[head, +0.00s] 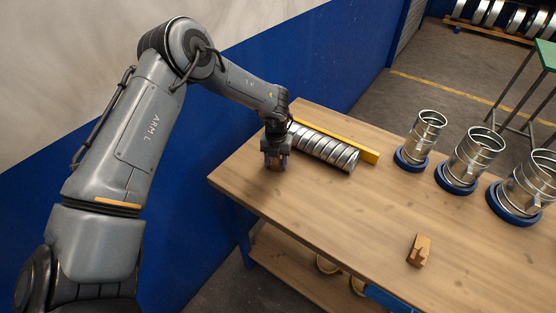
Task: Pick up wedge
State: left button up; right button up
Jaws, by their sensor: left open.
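My left gripper (276,162) points down at the table's far left end, beside a ribbed metal spiral duct (328,147) that lies on its side. The gripper is open. A small brown wooden piece (275,166), which looks like a wedge, shows between its fingers; most of it is hidden by them, and I cannot tell whether they touch it. A wooden wedge (419,251) lies on the table's front right part, well away from the gripper. My right gripper is out of view.
A yellow bar (345,143) runs along the duct's back side on the wooden table (330,210). Several upright metal duct pieces on blue round bases, one of them a short duct (427,130), stand along the right. The table's middle is clear. A blue wall (330,60) stands behind.

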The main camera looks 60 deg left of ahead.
pick_arm(q)
jog(key=shift+c, duration=0.2)
grip_shut()
